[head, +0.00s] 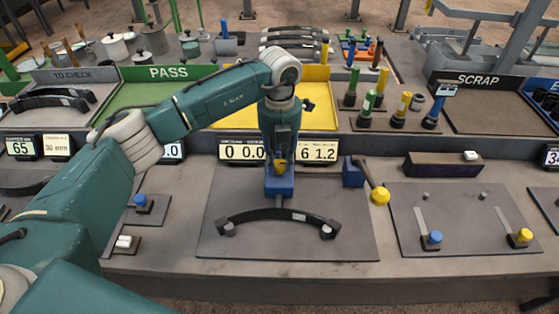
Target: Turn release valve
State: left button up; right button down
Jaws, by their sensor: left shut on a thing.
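My left arm comes in from the left, bends at its elbow above the yellow bin and reaches down to the middle of the bench. My left gripper (281,154) points down and is shut around a small yellow part (281,165), which looks like the release valve. The fingers hide much of it, so its turn angle cannot be told. A blue block (280,187) stands right below, above a curved black leaf spring (268,215) that lies on a grey plate (225,247). My right gripper is out of view.
A lever with a yellow ball (380,196) leans from a blue block (353,172) just right. Displays (235,151) stand behind the gripper. A plate with blue (432,239) and yellow (520,237) knobs lies at right. PASS (168,72) and SCRAP (480,79) bins are behind.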

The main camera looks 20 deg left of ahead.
aim_at(280, 163)
pick_arm(q)
jog(key=shift+w+r, duration=0.1)
jog(key=shift+r, duration=0.05)
jog(key=o, duration=1.1)
jog(key=shift+o, duration=0.2)
notch_tip(280, 163, up, 12)
